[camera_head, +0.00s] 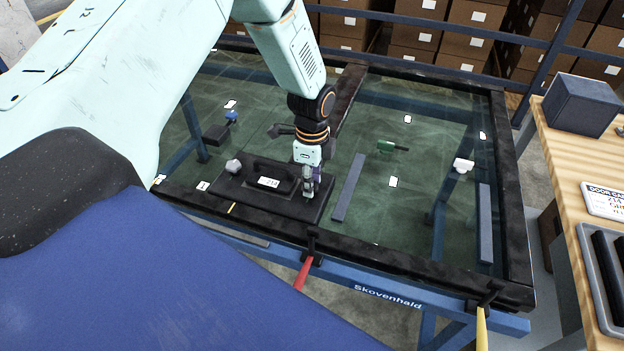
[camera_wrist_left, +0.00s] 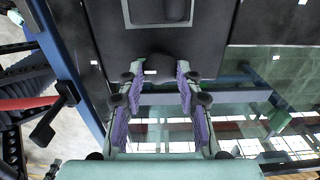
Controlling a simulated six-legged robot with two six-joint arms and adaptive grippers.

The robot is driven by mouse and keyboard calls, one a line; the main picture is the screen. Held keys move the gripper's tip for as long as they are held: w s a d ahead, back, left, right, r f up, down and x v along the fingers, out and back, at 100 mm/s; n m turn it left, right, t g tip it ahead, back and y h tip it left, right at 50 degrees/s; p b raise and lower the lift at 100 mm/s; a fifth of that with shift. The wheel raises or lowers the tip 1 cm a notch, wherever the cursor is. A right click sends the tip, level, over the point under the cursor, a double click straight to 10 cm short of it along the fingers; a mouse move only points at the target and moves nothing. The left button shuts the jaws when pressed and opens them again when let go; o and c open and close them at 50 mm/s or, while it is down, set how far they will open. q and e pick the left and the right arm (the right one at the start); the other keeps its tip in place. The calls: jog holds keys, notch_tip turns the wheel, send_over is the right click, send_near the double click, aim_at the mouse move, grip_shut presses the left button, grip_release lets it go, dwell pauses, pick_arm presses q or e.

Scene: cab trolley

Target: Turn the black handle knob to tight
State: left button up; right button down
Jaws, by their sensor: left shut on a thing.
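A black handle plate (camera_head: 240,193) lies on the glass, with a raised grip (camera_head: 262,173) and a white label reading 214. It also shows at the top of the left wrist view (camera_wrist_left: 205,62). The black knob (camera_wrist_left: 160,66) is at the plate's near end in that view, between the purple finger pads. My left gripper (camera_head: 311,185) comes down over the plate's right end and is shut on the black knob; in the head view the gripper hides the knob. The knob's tightness cannot be told. My right gripper is not in view.
The glass pane (camera_head: 400,225) sits in a dark frame on a blue trolley (camera_head: 390,292). A red-handled clamp (camera_head: 303,272) and a yellow-handled clamp (camera_head: 482,325) grip its front edge. A green tool (camera_head: 390,147) and a grey strip (camera_head: 349,188) lie right of the gripper. A wooden bench (camera_head: 565,165) stands at right.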

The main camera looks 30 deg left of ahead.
pick_arm(q)
jog(key=o, duration=1.2)
jog(key=shift+c, duration=0.2)
notch_tip(320, 180, up, 12)
jog(key=shift+s, duration=0.1)
dwell(0.3)
